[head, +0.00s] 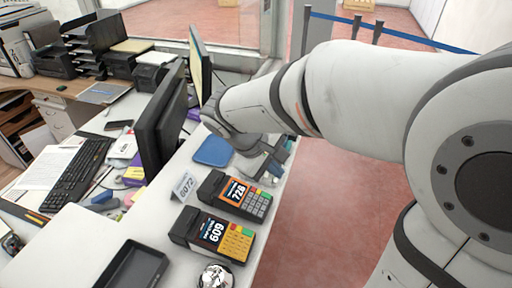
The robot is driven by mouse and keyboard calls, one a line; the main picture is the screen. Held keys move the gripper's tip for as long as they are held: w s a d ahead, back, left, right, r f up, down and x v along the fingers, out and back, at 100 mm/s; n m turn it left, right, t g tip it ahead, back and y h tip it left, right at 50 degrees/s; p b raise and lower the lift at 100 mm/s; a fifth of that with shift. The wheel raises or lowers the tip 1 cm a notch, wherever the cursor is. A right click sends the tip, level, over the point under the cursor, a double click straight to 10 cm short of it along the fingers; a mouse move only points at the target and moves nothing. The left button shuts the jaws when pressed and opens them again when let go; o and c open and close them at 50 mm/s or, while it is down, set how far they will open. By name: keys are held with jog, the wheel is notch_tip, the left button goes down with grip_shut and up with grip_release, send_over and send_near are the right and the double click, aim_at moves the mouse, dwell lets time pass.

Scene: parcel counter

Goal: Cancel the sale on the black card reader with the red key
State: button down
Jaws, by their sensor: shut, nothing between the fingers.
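Two dark card readers lie on the white counter in the head view. The farther black card reader (236,195) has an orange screen reading 728 and a mostly grey keypad with small coloured keys, a reddish one seemingly at its far edge. The nearer card reader (213,235) has a dark screen reading 609 and a largely yellow keypad with a small red key and green at one corner. My gripper (268,172) is shut and empty, just beyond the farther reader. My wrist hides part of the counter there; the fingertips are small, and their height above the counter is unclear.
A tent card (184,186) reading 0072 stands left of the farther reader. A blue pad (213,151) lies beyond it. A silver bell (215,276) and a black tray (132,266) are at the near end. Monitors (163,125) stand left. Open floor lies right of the counter.

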jog(key=w+a+n, duration=0.1)
jog(key=w+a+r+n+t+h, duration=0.1)
jog(key=a, duration=0.1)
jog(key=shift+a+r, duration=0.15)
jog(key=shift+a, duration=0.1)
jog(key=b, duration=0.5)
send_over(252, 191)
jog(key=f, duration=0.7)
jog(key=shift+s+d+f, duration=0.2)
jog(key=shift+s+f, duration=0.05)
jog(key=shift+f, duration=0.1)
jog(key=shift+a+f+b, duration=0.15)
jog(key=shift+f+b, duration=0.25)
jog(key=shift+f, duration=0.05)
jog(key=shift+w+f, duration=0.1)
jog(key=shift+f, duration=0.05)
dwell(0.7)
jog(key=shift+w+f+b, duration=0.15)
jog(key=shift+f+b, duration=0.1)
jog(key=shift+b, duration=0.05)
